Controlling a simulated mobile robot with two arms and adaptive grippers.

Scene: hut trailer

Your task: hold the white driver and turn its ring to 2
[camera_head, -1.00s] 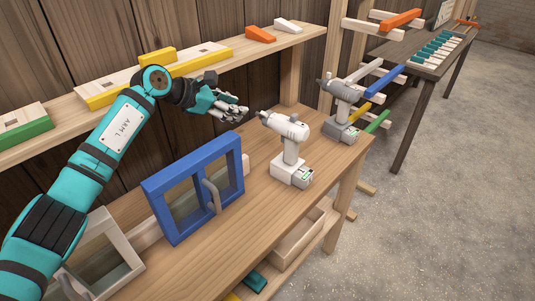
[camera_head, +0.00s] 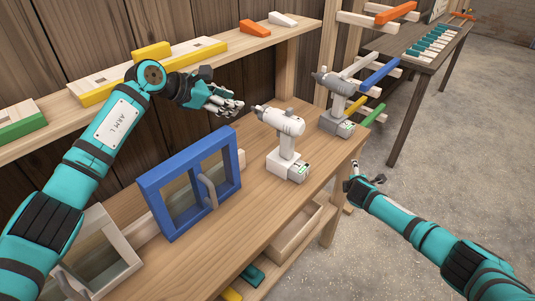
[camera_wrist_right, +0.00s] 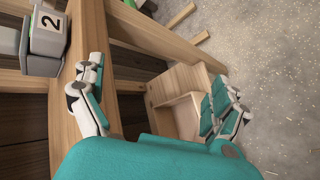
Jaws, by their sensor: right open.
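The white driver (camera_head: 285,140) stands upright on its base on the wooden bench in the head view. My left gripper (camera_head: 238,105) hangs in the air to the left of its nose, apart from it; its finger gap is unclear. My right gripper (camera_head: 367,178) is beyond the bench's right edge, apart from the driver. In the right wrist view my right gripper (camera_wrist_right: 160,105) is open with nothing between its fingers. A pale block marked "2" (camera_wrist_right: 48,35) shows at the top left there; I cannot tell which driver it belongs to. The ring's setting is unreadable in the head view.
A grey driver (camera_head: 337,100) stands behind the white one. A blue framed window (camera_head: 150,190) with a handle stands to the left. A wooden bin (camera_head: 297,237) sits under the bench (camera_head: 245,215). Bare floor (camera_head: 450,165) lies to the right.

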